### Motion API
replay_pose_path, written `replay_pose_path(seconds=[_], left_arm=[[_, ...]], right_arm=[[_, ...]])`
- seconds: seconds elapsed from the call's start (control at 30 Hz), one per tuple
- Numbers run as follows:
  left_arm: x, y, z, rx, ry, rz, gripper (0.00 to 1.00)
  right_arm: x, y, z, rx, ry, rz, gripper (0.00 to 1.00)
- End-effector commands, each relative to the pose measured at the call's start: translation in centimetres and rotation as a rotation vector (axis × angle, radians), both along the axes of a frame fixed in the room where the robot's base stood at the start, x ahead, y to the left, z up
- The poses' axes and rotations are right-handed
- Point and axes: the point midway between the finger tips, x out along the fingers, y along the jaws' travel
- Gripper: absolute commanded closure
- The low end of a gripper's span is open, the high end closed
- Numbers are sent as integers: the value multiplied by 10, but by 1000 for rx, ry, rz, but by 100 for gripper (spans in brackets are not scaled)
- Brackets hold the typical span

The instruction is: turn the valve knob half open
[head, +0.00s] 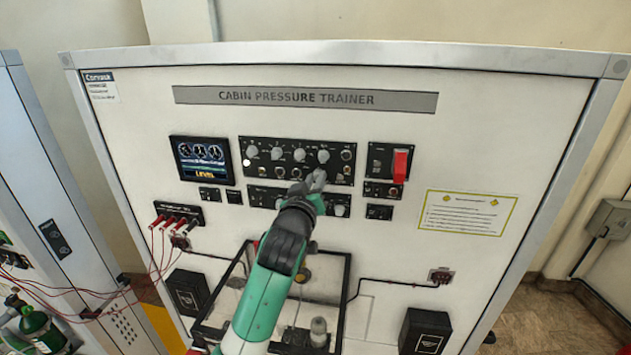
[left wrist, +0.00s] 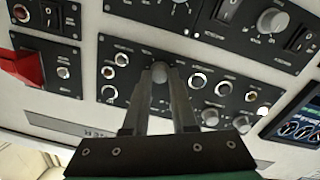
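The panel's valve knob looks to be the small grey knob (left wrist: 159,73) that stands between my left fingertips in the left wrist view. That view shows the panel upside down. My left gripper (left wrist: 160,80) has one finger on each side of the knob, and the knob fills the narrow gap. In the head view my left gripper (head: 316,179) reaches the lower row of the upper black control panel (head: 262,150), right of its middle. The gripper hides the knob there, so its angle cannot be read. My right gripper is not in view.
Several grey knobs (head: 323,156) and toggles sit close around my fingers. A red guarded switch (head: 400,165) is to the right. A display reading LEVEL (head: 202,160) is at the left. Red cables (head: 165,232) hang at lower left. A framed opening (head: 342,300) lies below.

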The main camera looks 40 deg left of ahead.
Motion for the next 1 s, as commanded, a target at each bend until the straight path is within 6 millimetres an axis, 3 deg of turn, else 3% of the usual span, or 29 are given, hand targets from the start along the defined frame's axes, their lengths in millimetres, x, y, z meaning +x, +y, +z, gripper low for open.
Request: replay_pose_path(seconds=[0.57,1.0], left_arm=[[0,0,1,52,32,0,100],[0,0,2,336,205,0,100]], right_arm=[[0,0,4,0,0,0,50],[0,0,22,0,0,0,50]])
